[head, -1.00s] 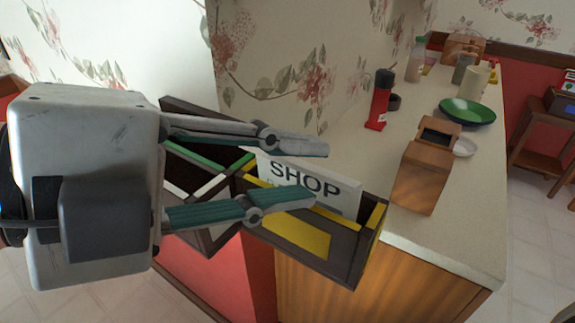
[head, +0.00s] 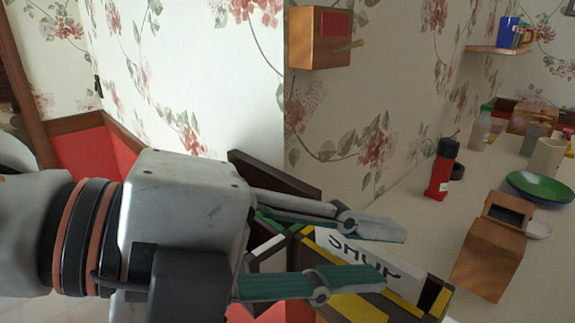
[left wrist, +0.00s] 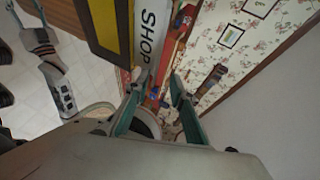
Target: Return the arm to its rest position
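My left gripper (head: 393,260) reaches in from the left in the head view. Its two teal-and-grey fingers are spread apart with nothing gripped between them. A white sign reading "SHOP" (head: 340,248) stands in a dark organizer with yellow panels (head: 355,306), beyond the fingers, which partly hide its lettering. In the left wrist view the fingers (left wrist: 157,88) are also apart, and the sign (left wrist: 148,35) lies ahead of them. Grey arm parts at the left of that view appear to be my right arm; its finger state is unclear.
A counter at right holds a red bottle (head: 441,170), a wooden block-like holder (head: 487,257) and a green bowl (head: 540,188). A wooden box (head: 310,50) is mounted on the floral wall. A small shelf (head: 500,50) hangs at upper right.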

